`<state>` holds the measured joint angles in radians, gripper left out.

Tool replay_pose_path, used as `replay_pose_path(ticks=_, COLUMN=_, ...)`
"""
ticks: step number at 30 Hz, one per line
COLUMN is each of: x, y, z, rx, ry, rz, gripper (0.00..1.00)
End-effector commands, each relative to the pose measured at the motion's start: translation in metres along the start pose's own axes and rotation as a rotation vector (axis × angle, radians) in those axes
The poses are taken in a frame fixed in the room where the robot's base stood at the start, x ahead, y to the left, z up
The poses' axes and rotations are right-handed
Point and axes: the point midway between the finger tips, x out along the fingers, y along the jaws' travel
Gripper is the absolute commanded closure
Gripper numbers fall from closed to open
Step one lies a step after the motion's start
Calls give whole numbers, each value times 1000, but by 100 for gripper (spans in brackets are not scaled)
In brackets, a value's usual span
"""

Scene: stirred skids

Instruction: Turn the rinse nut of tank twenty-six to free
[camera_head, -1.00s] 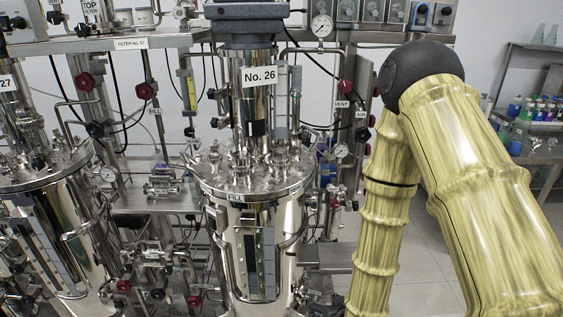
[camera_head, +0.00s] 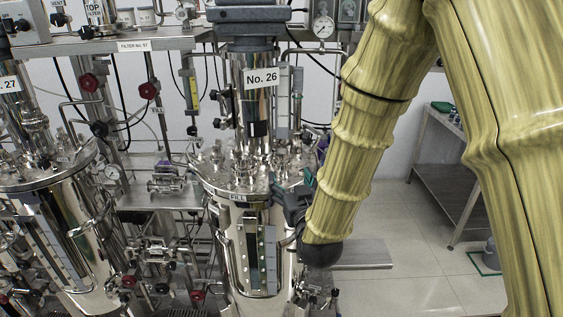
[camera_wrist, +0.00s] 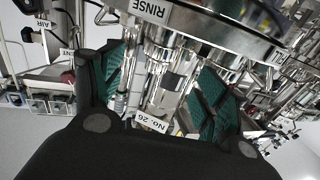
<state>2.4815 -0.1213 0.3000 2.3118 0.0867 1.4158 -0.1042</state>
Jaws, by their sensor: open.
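Tank twenty-six (camera_head: 232,235) is a shiny steel vessel in the middle of the head view. Its "No. 26" sign (camera_head: 261,78) is on the upper column; the sign also shows upside down in the wrist view (camera_wrist: 151,122). In the wrist view the "RINSE" label (camera_wrist: 155,13) sits upside down on the lid rim. Steel fittings show between and behind the fingers, but I cannot tell which one is the rinse nut. My gripper (camera_head: 291,197) is at the right side of the lid rim. In the wrist view (camera_wrist: 165,68) its teal-padded fingers stand apart, with nothing clearly gripped.
Tank 27 (camera_head: 72,225) stands at the left. Pipes, a red-handled valve (camera_head: 88,82) and a pressure gauge (camera_head: 323,27) crowd the back. A metal bench (camera_head: 445,165) stands at the right, with open floor before it.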

Motion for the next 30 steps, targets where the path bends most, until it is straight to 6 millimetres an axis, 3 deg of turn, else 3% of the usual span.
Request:
replay_pose_path(ticks=15, x=77, y=0, z=-2, rx=0, ry=-2, rz=0, gripper=26)
replay_pose_path(ticks=21, x=90, y=0, z=0, rx=0, ry=-2, rz=0, gripper=26)
replay_pose_path(ticks=30, x=92, y=0, z=1, rx=0, ry=-2, rz=0, gripper=26)
